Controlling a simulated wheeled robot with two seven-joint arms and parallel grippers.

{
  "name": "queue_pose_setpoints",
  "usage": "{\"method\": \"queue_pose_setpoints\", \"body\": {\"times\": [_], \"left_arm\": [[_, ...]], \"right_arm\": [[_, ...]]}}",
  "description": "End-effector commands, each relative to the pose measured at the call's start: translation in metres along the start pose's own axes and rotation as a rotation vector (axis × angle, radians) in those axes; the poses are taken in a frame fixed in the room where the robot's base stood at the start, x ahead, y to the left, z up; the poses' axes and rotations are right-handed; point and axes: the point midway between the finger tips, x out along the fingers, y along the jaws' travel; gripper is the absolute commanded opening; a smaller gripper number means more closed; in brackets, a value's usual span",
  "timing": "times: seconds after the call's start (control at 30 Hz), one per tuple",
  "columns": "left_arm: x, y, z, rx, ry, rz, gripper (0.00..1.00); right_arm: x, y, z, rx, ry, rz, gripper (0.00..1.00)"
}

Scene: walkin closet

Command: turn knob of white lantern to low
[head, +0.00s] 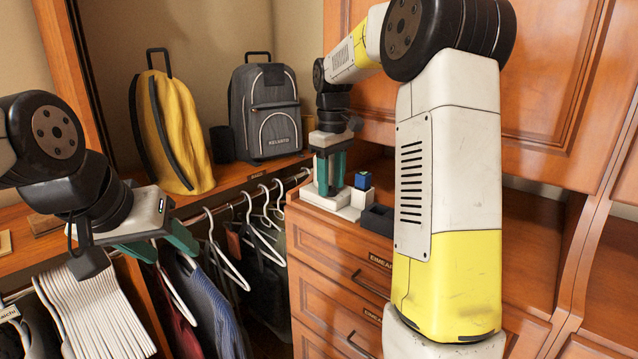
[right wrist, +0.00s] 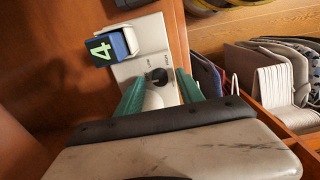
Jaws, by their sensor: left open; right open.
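The white lantern (head: 316,197) sits on top of the drawer cabinet in the head view, partly hidden by my right gripper. In the right wrist view the pale lantern body (right wrist: 148,37) carries a dark round knob (right wrist: 158,76) with small lettering around it, too small to read fully. My right gripper (head: 330,175) points down over the lantern. Its green fingers (right wrist: 161,90) are open, one on each side of the knob in that view; I cannot tell whether they touch it. My left gripper (head: 160,243) is open and empty above the hanging clothes.
A dark open box (head: 378,219) sits at the cabinet's front edge. A yellow backpack (head: 178,130) and grey backpack (head: 266,115) stand on the shelf.

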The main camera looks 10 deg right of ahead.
Motion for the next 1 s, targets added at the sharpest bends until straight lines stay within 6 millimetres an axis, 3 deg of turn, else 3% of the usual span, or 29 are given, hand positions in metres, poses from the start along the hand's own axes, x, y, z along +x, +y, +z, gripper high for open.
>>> {"method": "queue_pose_setpoints", "body": {"times": [0.33,0.57,1.0], "left_arm": [[0.0,-0.0001,0.0,0.0,0.0,0.0,0.52],[0.0,0.0,0.0,0.0,0.0,0.0,0.52],[0.0,0.0,0.0,0.0,0.0,0.0,0.52]], "right_arm": [[0.0062,0.0,0.0001,0.001,0.001,0.0,0.44],[0.006,0.0,0.0001,0.001,0.001,0.0,0.01],[0.0058,-0.0001,0.0,0.055,0.001,0.001,0.0]]}}
